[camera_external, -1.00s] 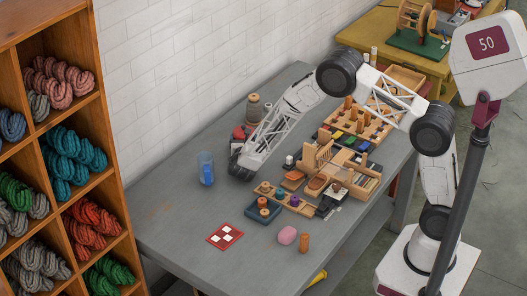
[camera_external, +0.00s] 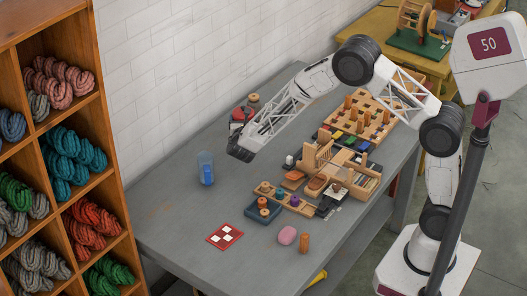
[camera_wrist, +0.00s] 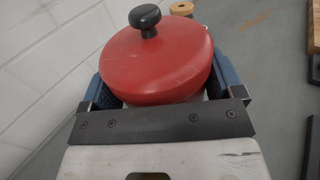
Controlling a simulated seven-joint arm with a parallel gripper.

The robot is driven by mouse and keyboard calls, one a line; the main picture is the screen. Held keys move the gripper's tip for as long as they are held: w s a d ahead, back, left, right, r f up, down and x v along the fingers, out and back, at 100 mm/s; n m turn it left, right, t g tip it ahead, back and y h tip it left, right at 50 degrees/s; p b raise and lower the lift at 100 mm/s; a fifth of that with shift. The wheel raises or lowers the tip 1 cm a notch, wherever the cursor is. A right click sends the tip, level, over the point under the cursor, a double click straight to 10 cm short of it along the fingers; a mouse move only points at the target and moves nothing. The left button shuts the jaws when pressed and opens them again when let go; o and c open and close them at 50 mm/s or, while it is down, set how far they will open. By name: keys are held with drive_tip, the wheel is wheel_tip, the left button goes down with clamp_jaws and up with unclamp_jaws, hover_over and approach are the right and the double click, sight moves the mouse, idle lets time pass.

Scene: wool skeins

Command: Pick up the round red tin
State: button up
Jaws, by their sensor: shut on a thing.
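The round red tin (camera_wrist: 165,65) fills the middle of the wrist view, with a domed lid and a black knob on top. My gripper (camera_wrist: 155,80) is shut on it, with a blue-padded finger touching each side.
A clear glass with blue contents (camera_external: 206,170) stands left of my gripper. Wooden trays and blocks (camera_external: 325,165) crowd the right. The table's front left is largely clear.

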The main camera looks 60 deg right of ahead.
sight(243, 108)
wheel_tip(243, 108, up, 9)
drive_tip(key=shift+f, duration=0.15)
